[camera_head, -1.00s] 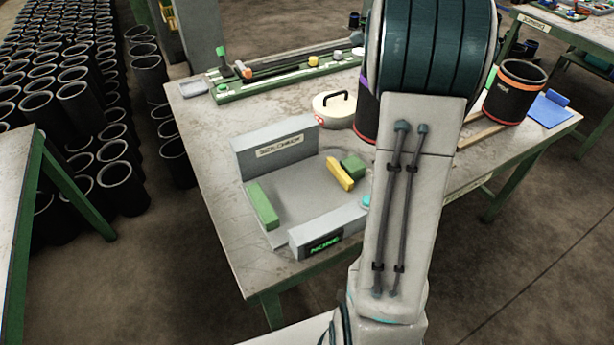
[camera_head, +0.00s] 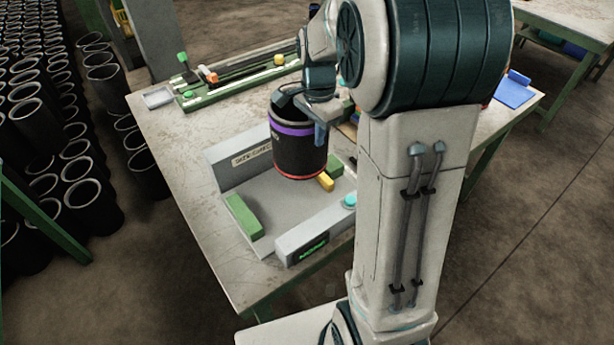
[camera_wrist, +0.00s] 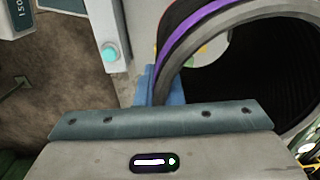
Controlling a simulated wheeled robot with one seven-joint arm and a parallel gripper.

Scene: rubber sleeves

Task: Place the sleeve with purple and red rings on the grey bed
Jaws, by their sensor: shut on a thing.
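The black sleeve (camera_head: 298,157) has a purple ring near its top and a red ring at its lower edge. My gripper (camera_head: 318,128) is shut on its upper wall and holds it upright. In the head view it appears over the back right part of the grey bed (camera_head: 262,213) of the size-check station; I cannot tell whether its bottom touches. The wrist view shows the sleeve's open mouth and purple ring (camera_wrist: 193,32), with a blue finger (camera_wrist: 148,88) of my gripper at its wall.
A green rail fixture (camera_head: 235,85) stands behind.

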